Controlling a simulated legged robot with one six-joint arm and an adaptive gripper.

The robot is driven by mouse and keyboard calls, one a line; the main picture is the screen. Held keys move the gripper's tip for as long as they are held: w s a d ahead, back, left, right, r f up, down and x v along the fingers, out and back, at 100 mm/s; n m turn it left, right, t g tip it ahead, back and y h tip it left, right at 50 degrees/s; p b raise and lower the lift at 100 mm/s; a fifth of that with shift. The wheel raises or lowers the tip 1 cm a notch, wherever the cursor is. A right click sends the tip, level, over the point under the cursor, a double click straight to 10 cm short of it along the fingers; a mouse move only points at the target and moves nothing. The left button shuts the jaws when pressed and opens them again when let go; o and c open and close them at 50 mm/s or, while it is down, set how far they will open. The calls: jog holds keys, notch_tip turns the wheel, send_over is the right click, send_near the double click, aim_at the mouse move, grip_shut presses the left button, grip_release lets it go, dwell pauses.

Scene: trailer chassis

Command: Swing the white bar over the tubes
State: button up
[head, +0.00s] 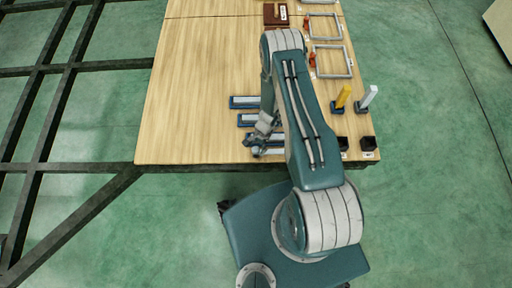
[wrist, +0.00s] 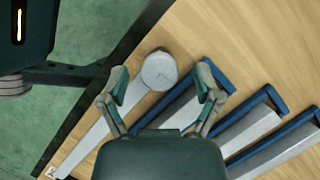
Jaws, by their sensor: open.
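In the wrist view, a pale bar (wrist: 92,145) runs from the lower left to a round grey-white disc (wrist: 158,70) at its upper end, along the table edge. My gripper (wrist: 163,82) is open, its two fingers on either side of the disc in the picture; nothing is held. I cannot tell the height gap. In the head view, my gripper (head: 264,130) is low over the table's near edge. A white upright piece (head: 368,97) stands right of my arm beside a yellow one (head: 343,95). I cannot make out which objects are the tubes.
Several pale slabs with blue edging (wrist: 248,128) lie right of the disc; they show in the head view (head: 245,102) too. Two black boxes (head: 368,144) sit at the near right corner. Grey frames (head: 332,62) line the right edge. The table's left side (head: 190,95) is clear.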

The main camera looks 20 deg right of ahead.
jog(key=shift+f, duration=0.1)
grip_shut()
jog(key=shift+n, duration=0.3)
jog(key=n+g+h, duration=0.1)
jog(key=n, duration=0.2)
jog(key=shift+n, duration=0.3)
jog(key=n, duration=0.2)
jog(key=n+g+h, duration=0.1)
jog(key=n, duration=0.1)
jog(key=shift+a+n+h, duration=0.1)
jog(key=shift+n+h, duration=0.2)
jog(key=n, duration=0.2)
jog(key=n+h, duration=0.1)
jog(key=n, duration=0.1)
jog(key=shift+w+a+h, duration=0.1)
jog(key=shift+h, duration=0.2)
jog(key=n+h, duration=0.1)
jog(key=n, duration=0.4)
jog(key=shift+h, duration=0.4)
